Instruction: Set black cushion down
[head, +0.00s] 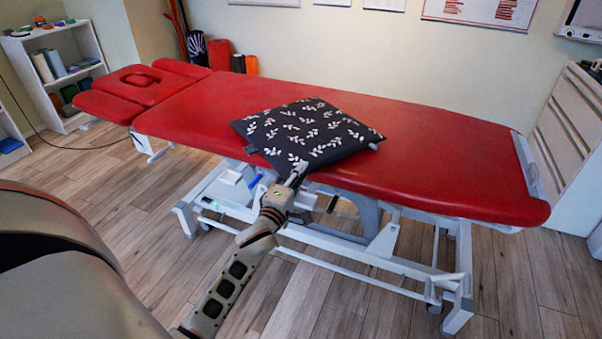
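The black cushion (310,130) has a white leaf pattern and shows in the head view over the middle of the red treatment table (440,150). Its near corner reaches out to the table's front edge. My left gripper (297,176) is at that near corner, with its fingers closed on the cushion's edge. The lower finger is largely hidden. The cushion looks nearly flat and seems to lie on the table top, but its underside is hidden. My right gripper is not in view.
The table's red top is clear to the left and right of the cushion. Its headrest (138,84) is at the far left, and its white frame (350,258) stands below. A white shelf (85,75) stands at the back left. A pale rack (570,140) stands at the right.

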